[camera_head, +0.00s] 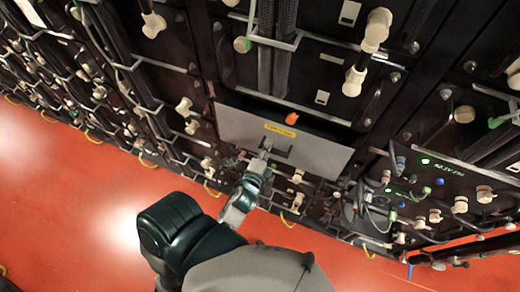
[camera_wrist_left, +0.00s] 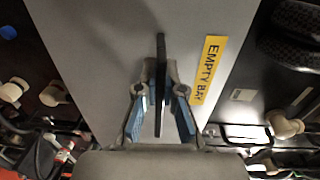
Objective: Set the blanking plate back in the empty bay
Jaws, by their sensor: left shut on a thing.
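The blanking plate (camera_head: 235,125) is a flat grey panel with a yellow label and a dark handle. It is at the rack front in the middle of the head view. A dark gap (camera_head: 318,112) shows along its upper edge; I cannot tell how far it is seated in the bay. My left gripper (camera_head: 266,153) is shut on the handle from below. In the left wrist view the gripper (camera_wrist_left: 160,100) has its blue-padded fingers on both sides of the dark handle. The label (camera_wrist_left: 208,68) reads EMPTY BAY. My right gripper is not in view.
An orange knob (camera_head: 291,118) shows at the plate's upper edge. Black battery units with pale terminals (camera_head: 376,30) and cables surround the plate. A panel with several coloured plugs (camera_head: 428,185) is at the right. The orange floor (camera_head: 90,190) is clear at the lower left.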

